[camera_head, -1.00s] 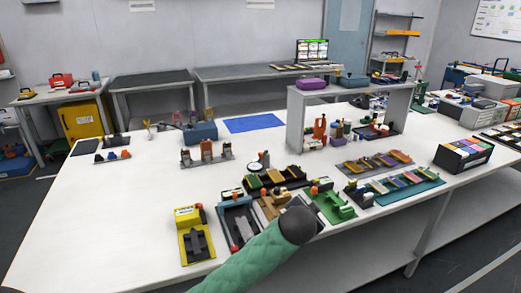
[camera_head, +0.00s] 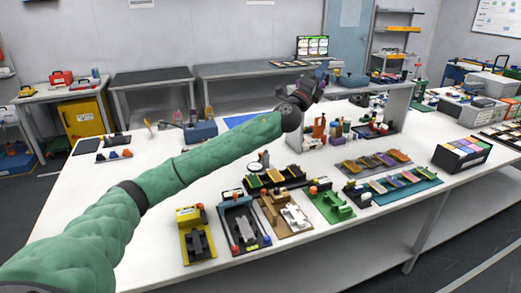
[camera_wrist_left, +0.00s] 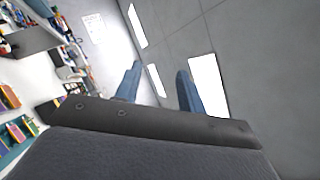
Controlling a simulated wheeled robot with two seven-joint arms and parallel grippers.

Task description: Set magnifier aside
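A small round item with a pale face and dark rim (camera_head: 263,157) stands behind the dark cell tray near the table's middle; it may be the magnifier, but it is too small to be sure. My left gripper (camera_head: 321,72) is raised above the front of the grey shelf, at the end of my green arm, well apart from the round item. In the left wrist view its two blue fingers (camera_wrist_left: 158,70) are spread, with only wall and ceiling panels between them. No magnifier shows clearly in that view. My right gripper is in neither view.
The white table (camera_head: 120,185) carries several coloured fixtures along its front edge. The grey shelf (camera_head: 398,103) stands at the back. A blue mat (camera_head: 238,121) lies partly behind my arm.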

